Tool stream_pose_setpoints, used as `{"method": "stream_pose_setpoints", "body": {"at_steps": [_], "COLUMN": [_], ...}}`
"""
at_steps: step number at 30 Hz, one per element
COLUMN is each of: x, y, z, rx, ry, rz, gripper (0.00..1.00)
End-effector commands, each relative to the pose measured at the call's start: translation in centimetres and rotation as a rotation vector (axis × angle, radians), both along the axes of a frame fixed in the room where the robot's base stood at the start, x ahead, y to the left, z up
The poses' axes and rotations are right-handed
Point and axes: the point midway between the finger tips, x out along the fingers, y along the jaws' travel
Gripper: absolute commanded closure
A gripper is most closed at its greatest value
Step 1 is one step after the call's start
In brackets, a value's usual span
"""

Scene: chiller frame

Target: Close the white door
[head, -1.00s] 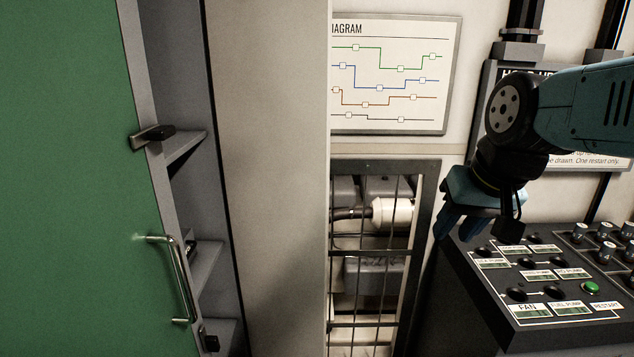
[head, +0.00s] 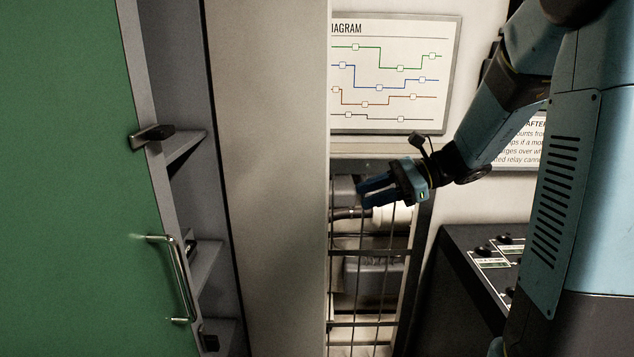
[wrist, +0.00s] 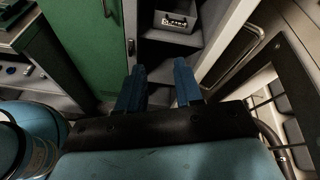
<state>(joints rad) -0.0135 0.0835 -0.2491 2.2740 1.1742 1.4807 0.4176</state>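The white door (head: 268,180) appears as a tall pale panel standing open beside the cabinet, seen from one face in the head view. In the wrist view, the pale door (wrist: 222,42) is on the right, with a bar handle (wrist: 240,55). My gripper (head: 364,194) is to the right of the door in the head view, in front of the barred grille. Its two blue fingers are apart with nothing between them, as the wrist view (wrist: 160,82) also shows. No contact with the door is visible.
A green door (head: 70,180) with a metal handle (head: 178,280) covers the cabinet's left side. Cabinet shelves (head: 205,265) show between the doors. The barred grille (head: 371,254) stands behind my gripper. A control panel (head: 485,262) is at right, partly hidden by my arm.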

Motion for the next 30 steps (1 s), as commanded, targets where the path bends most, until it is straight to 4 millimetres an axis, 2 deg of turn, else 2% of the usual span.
{"method": "stream_pose_setpoints", "body": {"at_steps": [1, 6, 12, 20, 25, 30], "x": [1.5, 6.3, 10.3, 11.9, 12.4, 13.1], "y": [-0.1, -1.0, -2.3, -2.6, -0.7, 2.1], "z": [-0.5, -1.8, -3.2, -3.8, -3.8, -3.8], "rx": [0.048, 0.217, 0.350, 0.406, 0.405, 0.404], "ry": [0.045, 0.172, 0.260, 0.289, 0.289, 0.289], "rz": [-0.036, -0.163, -0.269, -0.312, -0.309, -0.307], "gripper": [0.65, 0.65, 0.65, 0.65, 0.65, 0.65]}}
